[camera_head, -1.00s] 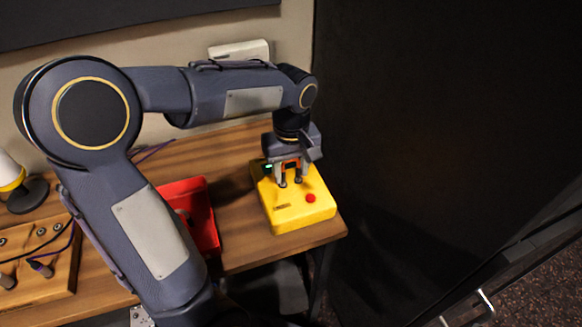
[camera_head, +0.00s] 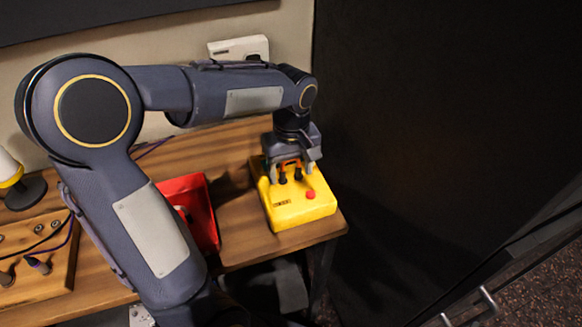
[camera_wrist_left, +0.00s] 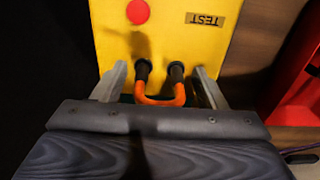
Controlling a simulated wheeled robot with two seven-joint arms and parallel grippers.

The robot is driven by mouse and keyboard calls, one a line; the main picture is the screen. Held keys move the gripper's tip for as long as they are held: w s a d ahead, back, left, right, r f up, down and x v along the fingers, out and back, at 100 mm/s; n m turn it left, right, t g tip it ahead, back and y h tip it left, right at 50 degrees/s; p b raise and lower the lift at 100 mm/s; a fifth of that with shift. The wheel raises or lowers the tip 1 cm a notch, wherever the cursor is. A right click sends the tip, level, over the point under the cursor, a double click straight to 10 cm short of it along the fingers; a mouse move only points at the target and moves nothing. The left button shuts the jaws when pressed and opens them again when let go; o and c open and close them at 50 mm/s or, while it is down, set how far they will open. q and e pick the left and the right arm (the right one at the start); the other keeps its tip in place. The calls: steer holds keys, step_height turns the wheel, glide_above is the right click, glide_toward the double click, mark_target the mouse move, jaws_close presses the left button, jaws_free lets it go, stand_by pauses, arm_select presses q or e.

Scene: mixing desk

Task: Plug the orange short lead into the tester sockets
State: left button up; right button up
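The orange short lead (camera_wrist_left: 160,100) is a small orange loop with two black plugs. Both plugs stand on the yellow tester (camera_wrist_left: 170,30), plug tips against its top face where the sockets are; the sockets are hidden under them. In the head view the lead (camera_head: 290,164) stands upright on the tester (camera_head: 303,210), behind its red button. My left gripper (camera_head: 291,172) is open above the tester, one finger on each side of the lead. In the wrist view, gaps show between the fingers (camera_wrist_left: 160,82) and the plugs. My right gripper is not in view.
A red tray (camera_head: 208,225) lies left of the tester. A wooden board (camera_head: 62,265) with plugs and cables and a white-and-yellow object (camera_head: 12,178) are further left. The tester stands near the table's right end, beside a dark wall.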

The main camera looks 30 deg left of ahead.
arm_select(q)
steer(key=shift+o, duration=0.3)
step_height(320, 180, up, 8)
steer(key=shift+f+p, duration=0.1)
steer(key=shift+p, duration=0.3)
stand_by(0.3)
steer(key=s+d+f+m+t+h+p, duration=0.1)
steer(key=s+m, duration=0.3)
steer(key=s, duration=0.4)
steer(key=s+d+f+m+t+h, duration=0.2)
steer(key=s+d+m+t, duration=0.1)
steer(key=s, duration=0.5)
steer(key=shift+s+f+m+t+h+p, duration=0.2)
steer(key=shift+s+m+t+h+p, duration=0.2)
steer(key=shift+m+t, duration=0.3)
